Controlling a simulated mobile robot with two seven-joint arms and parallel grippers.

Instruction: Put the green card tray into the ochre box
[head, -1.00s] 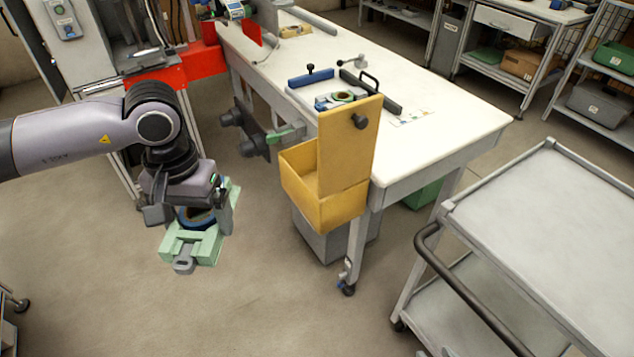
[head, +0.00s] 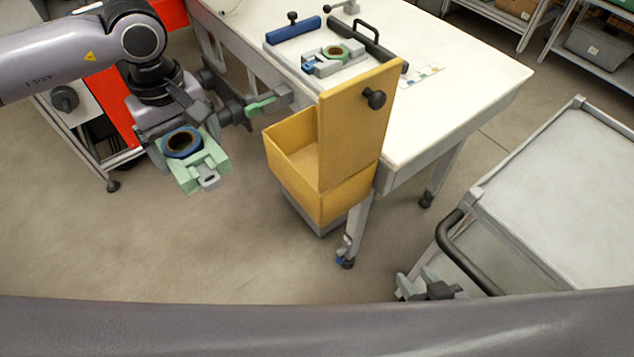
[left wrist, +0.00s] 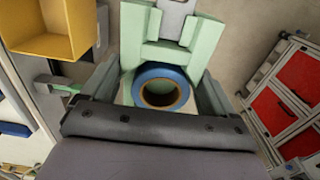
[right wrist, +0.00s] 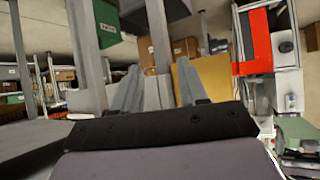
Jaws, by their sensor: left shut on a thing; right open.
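The pale green card tray (head: 214,158) hangs over the floor left of the ochre box, with a blue-rimmed tape reel (head: 182,142) on it. My left gripper (head: 180,132) is shut on the tray. The tray (left wrist: 205,40) and reel (left wrist: 160,72) fill the middle of the left wrist view. The ochre box (head: 345,202), open-topped with a tall back panel and black knob, is at the workbench's end; its inside looks empty where visible. It also shows in the left wrist view (left wrist: 76,25). My right gripper (head: 430,286) is open and empty, low beside the grey cart.
The white workbench (head: 455,85) carries a blue-handled bar (head: 293,30), a black handle and another reel (head: 335,52). A grey clamp-like fixture (head: 275,98) juts from the bench side between tray and box. The grey cart (head: 560,190) stands right. Floor below the tray is clear.

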